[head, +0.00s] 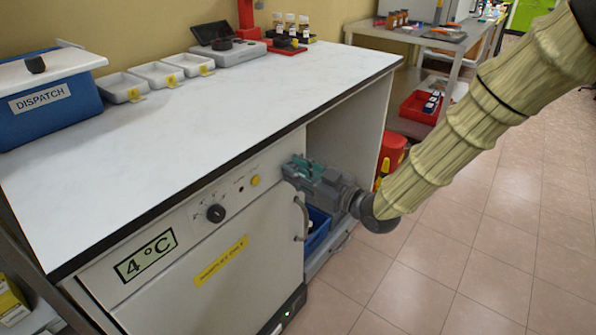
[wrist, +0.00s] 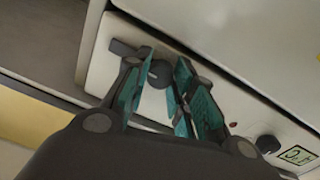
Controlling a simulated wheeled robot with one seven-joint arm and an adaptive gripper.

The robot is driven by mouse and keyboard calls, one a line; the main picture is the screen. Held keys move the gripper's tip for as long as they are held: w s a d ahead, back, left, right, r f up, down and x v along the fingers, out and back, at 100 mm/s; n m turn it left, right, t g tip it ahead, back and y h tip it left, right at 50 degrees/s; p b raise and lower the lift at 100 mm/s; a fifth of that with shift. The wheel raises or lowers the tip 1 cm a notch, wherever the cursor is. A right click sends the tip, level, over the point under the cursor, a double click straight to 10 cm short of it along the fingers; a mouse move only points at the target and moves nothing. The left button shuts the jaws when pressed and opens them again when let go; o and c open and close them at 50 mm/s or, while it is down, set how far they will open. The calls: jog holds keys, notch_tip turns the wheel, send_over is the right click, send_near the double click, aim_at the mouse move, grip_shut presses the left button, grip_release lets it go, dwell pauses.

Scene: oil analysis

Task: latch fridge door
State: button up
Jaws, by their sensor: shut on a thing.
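The white fridge (head: 200,265) stands under the worktop, with a "4°C" label, a yellow strip on its door and a vertical door handle (head: 300,218). The door looks closed or nearly so. My gripper (head: 291,168) is at the top right corner of the fridge front. In the wrist view my gripper (wrist: 168,66) has its teal fingers on either side of the dark round part of a latch (wrist: 157,76) and is shut on it. The latch's dark lever (wrist: 124,49) sticks out past the left finger. In the head view my gripper hides the latch.
A dial (head: 215,213) and a yellow button (head: 255,181) are on the fridge panel. Right of the fridge is an open bay with a blue bin (head: 317,228). A blue "DISPATCH" box (head: 50,105) and trays stand on the worktop (head: 190,130). The floor at right is clear.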

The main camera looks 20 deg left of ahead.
jog(key=shift+r, duration=0.1)
jog(key=m+p, duration=0.1)
jog(key=p, duration=0.1)
jog(key=m+p, duration=0.2)
jog(key=shift+r+m+p, duration=0.2)
jog(key=shift+m+p, duration=0.1)
grip_shut()
jog(key=m+p, duration=0.4)
jog(key=m, duration=0.1)
jog(key=shift+p, duration=0.35)
jog(key=m+p, duration=0.2)
jog(key=m, duration=0.2)
jog(key=shift+w+f+m, duration=0.1)
jog(key=shift+m, duration=0.2)
jog(key=m+p, duration=0.1)
jog(key=m, duration=0.3)
jog(key=shift+f+g, duration=0.1)
jog(key=shift+g, duration=0.3)
jog(key=shift+w, duration=0.1)
